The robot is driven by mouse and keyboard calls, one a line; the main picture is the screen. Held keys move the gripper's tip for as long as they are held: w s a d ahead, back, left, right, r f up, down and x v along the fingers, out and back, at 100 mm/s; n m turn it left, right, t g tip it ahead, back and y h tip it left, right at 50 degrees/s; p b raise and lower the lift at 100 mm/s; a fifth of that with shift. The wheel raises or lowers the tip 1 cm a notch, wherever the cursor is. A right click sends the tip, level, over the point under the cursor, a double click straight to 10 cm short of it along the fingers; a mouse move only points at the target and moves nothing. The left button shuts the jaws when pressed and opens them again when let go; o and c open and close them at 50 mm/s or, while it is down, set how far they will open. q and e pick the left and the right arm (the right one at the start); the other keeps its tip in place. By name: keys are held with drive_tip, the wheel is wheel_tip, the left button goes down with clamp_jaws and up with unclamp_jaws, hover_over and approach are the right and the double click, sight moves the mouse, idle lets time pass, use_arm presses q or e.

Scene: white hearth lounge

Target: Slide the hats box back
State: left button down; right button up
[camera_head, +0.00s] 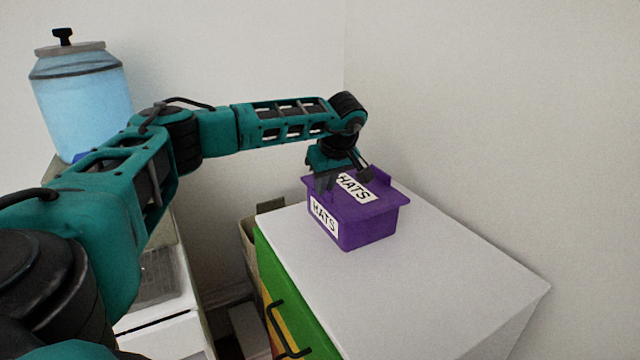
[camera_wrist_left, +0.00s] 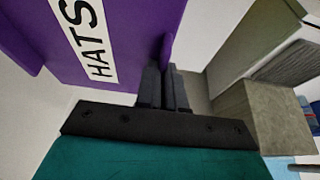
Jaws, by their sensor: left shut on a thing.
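The purple hats box (camera_head: 370,226) sits on the white top of the cabinet, with white HATS labels on its front side and its lid. My left gripper (camera_head: 343,179) comes down over the box's lid at its left back part. In the left wrist view the box (camera_wrist_left: 130,32) fills the upper left, and the two dark fingers of my left gripper (camera_wrist_left: 165,84) are closed on a thin purple edge of it. The fingertips are partly hidden by that edge. My right gripper is not in view.
The white cabinet top (camera_head: 450,275) is bare in front of and right of the box. Walls stand behind it. A green drawer front with a black handle (camera_head: 281,325) faces left. A blue glass dispenser (camera_head: 82,98) stands at the far left.

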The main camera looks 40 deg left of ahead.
sight(345, 187)
use_arm(q)
drive_tip(key=shift+w+d, duration=0.3)
drive_tip(key=shift+w, duration=0.7)
drive_tip(key=shift+w+d, duration=0.3)
drive_tip(key=shift+w, duration=0.75)
drive_tip(key=shift+w+d, duration=0.3)
drive_tip(key=shift+w, duration=0.7)
drive_tip(key=c, duration=1.2)
unclamp_jaws()
drive_tip(key=shift+o, duration=0.2)
drive_tip(key=v, duration=1.3)
drive_tip(key=shift+p, duration=0.35)
drive_tip(key=shift+s+f, duration=0.15)
